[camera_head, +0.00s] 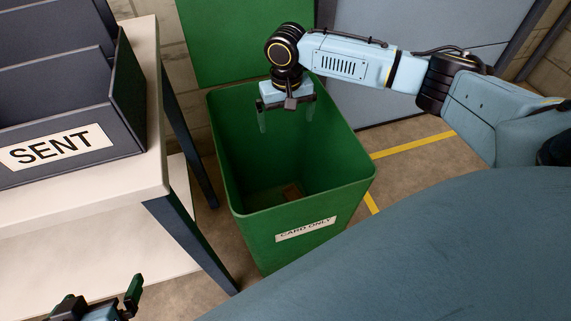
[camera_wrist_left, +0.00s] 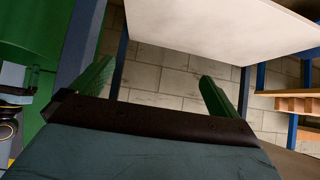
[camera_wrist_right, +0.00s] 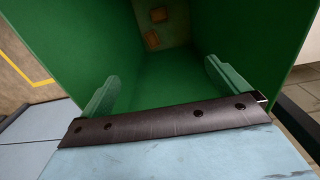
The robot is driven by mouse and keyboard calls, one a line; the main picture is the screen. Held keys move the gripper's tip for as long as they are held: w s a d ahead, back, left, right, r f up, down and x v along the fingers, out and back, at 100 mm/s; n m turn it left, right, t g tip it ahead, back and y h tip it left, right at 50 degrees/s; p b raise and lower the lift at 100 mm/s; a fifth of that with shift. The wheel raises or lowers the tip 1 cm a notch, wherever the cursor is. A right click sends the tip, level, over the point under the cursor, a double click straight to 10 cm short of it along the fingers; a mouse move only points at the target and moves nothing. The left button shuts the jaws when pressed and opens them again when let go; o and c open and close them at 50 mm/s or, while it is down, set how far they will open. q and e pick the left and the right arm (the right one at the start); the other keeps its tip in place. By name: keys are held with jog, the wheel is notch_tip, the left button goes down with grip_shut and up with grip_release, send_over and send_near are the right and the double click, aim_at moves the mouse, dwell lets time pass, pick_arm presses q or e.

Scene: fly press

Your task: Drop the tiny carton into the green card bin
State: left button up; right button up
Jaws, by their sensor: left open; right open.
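The green card bin (camera_head: 225,160) stands open on the floor, with a "CARD ONLY" label on its front. A small brown carton-like piece (camera_head: 292,191) lies inside at the bottom. The right wrist view shows two brown pieces, one nearer the middle (camera_wrist_right: 152,40) and one above it (camera_wrist_right: 158,14); I cannot tell which is the tiny carton. My right gripper (camera_head: 287,113) is open and empty, pointing down over the bin's mouth towards the back. My left gripper (camera_head: 103,298) is open and empty at the lower left, beside the white table.
A white table (camera_head: 155,130) with dark legs stands left of the bin, carrying a grey "SENT" tray (camera_head: 125,145). The raised green lid (camera_head: 225,40) is behind the bin. Wooden shelving (camera_wrist_left: 298,104) shows in the left wrist view. Yellow floor lines (camera_head: 410,145) lie right of the bin.

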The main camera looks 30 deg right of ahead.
pick_arm(q)
jog(key=s+a+f+g+y+p, duration=0.2)
jog(key=s+a+f+g+p, duration=0.15)
jog(key=s+g, duration=0.4)
notch_tip(320, 180, down, 9)
jog(key=a+t+p, duration=0.1)
jog(key=a+p, duration=0.1)
jog(key=shift+a+f, duration=0.15)
jog(key=shift+a, duration=0.1)
pick_arm(e)
notch_tip(320, 180, up, 13)
jog(key=shift+f, duration=0.1)
